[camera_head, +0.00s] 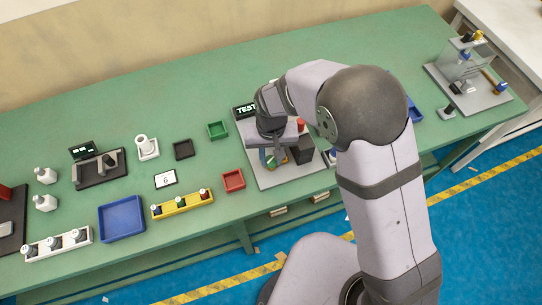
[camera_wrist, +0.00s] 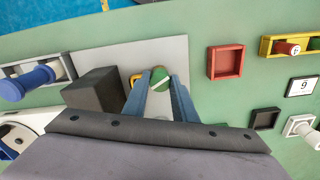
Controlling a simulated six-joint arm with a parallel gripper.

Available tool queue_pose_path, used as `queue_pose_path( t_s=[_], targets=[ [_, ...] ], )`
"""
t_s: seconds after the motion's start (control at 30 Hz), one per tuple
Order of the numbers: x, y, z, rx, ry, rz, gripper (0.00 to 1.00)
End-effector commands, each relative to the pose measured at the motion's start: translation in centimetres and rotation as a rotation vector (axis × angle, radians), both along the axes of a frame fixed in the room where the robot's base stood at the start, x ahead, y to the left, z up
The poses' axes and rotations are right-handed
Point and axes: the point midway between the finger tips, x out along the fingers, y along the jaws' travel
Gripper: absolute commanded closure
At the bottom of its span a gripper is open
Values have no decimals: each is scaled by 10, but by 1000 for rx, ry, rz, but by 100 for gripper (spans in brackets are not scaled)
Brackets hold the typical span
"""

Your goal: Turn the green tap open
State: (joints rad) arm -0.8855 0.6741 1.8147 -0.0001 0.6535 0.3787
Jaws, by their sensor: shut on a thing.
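The green tap (camera_wrist: 160,76) is a round green piece with a pale bar across it, on a light grey board (camera_wrist: 175,52) in the wrist view. The board also shows in the head view (camera_head: 266,184), with my arm over much of it. My gripper (camera_wrist: 161,83) points down at the tap, its two blue fingers on either side of it and shut on it. In the head view my gripper (camera_head: 269,161) is low over the board. The fingers hide part of the tap, and its exact turn is hard to tell.
A dark block (camera_wrist: 95,91) stands close beside my fingers, with a yellow part (camera_wrist: 136,78) between. A red tray (camera_head: 233,180), a green tray (camera_head: 217,130) and a yellow rack (camera_head: 182,204) lie left of the board. A red knob (camera_head: 301,125) stands behind.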

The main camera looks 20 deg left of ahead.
Motion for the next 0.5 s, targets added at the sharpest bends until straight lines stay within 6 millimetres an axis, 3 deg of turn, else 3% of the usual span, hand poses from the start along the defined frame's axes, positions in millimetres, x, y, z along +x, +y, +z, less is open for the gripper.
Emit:
queue_pose_path(
  t_s=[0.5],
  targets=[
    [1, 1, 1, 2, -2, 489, 98]
  ],
)
